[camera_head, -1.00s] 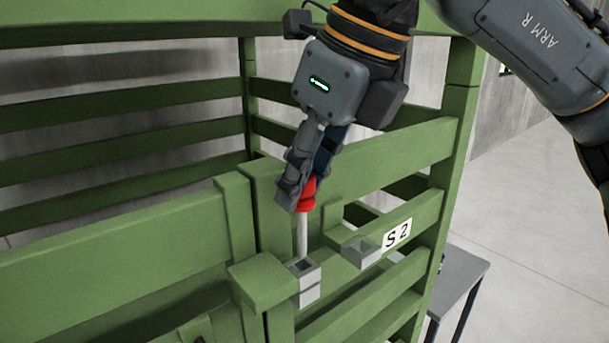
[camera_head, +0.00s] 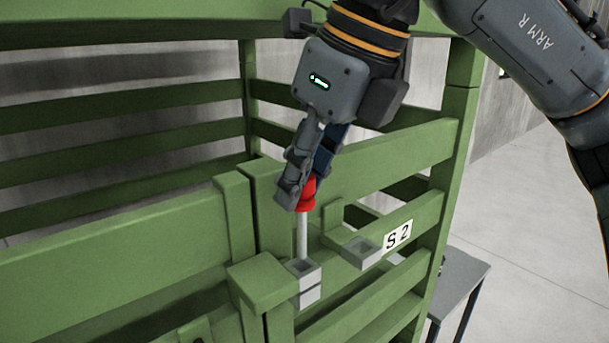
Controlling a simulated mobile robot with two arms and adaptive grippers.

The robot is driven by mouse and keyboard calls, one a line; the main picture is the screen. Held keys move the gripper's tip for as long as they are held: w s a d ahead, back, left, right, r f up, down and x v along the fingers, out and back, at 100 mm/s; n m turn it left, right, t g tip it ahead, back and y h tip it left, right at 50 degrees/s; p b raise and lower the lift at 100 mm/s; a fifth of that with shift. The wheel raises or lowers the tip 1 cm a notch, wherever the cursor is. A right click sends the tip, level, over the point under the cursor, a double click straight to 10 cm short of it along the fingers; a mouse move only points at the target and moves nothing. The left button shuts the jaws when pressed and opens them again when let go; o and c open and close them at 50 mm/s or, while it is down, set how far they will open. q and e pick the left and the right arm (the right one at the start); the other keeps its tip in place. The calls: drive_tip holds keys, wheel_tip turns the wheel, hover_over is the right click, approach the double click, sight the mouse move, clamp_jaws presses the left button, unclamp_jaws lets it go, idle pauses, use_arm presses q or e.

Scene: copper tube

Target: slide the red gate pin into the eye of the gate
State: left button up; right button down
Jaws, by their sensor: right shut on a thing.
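The gate pin has a red head (camera_head: 308,195) and a pale grey shaft (camera_head: 302,235). My right gripper (camera_head: 300,190) is shut on the red head and holds the pin nearly upright. The shaft's lower end meets the square grey eye (camera_head: 306,282) on the green gate (camera_head: 140,245). The tip appears to be at or just inside the eye's opening; its exact depth is hidden. My left gripper is not in view.
A green block (camera_head: 263,280) juts out just left of the eye. A grey table (camera_head: 460,275) stands at the right.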

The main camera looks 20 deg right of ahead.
sight(305, 253)
drive_tip(key=shift+f+b, duration=3.75)
drive_tip(key=shift+f, duration=0.3)
drive_tip(key=c, duration=1)
unclamp_jaws()
drive_tip(key=shift+s+r, duration=0.1)
drive_tip(key=shift+r, duration=0.15)
drive_tip(key=v, duration=1.1)
drive_tip(key=shift+d+r, duration=0.2)
drive_tip(key=shift+r, duration=0.05)
